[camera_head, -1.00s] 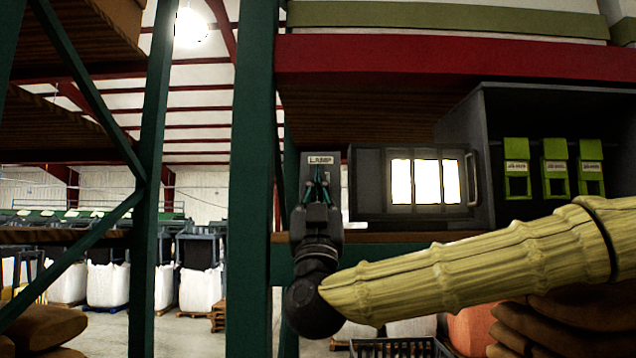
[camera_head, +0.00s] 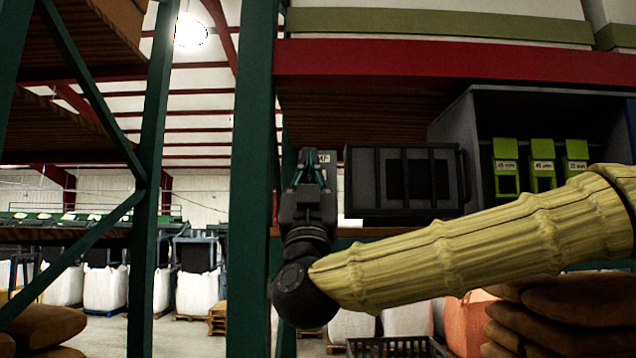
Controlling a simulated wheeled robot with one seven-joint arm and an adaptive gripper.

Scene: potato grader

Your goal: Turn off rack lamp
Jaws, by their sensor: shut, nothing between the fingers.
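The rack lamp (camera_head: 405,181), a dark caged box, sits on the shelf just right of the green post. Its panes are dark and unlit. A small switch plate (camera_head: 326,158) labelled LAMP is mounted left of the lamp, mostly hidden behind my gripper. My gripper (camera_head: 309,163) points upward in front of the plate, with its fingers shut and empty. Whether the fingertips touch the plate or the switch on it, I cannot tell. The switch itself is hidden behind the fingers.
A dark open cabinet (camera_head: 470,138) with several green tags (camera_head: 541,165) stands right of the lamp. The green rack post (camera_head: 251,200) rises close left of my gripper. A red beam (camera_head: 440,62) crosses above. Brown sacks (camera_head: 545,320) and a black crate (camera_head: 395,348) lie below.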

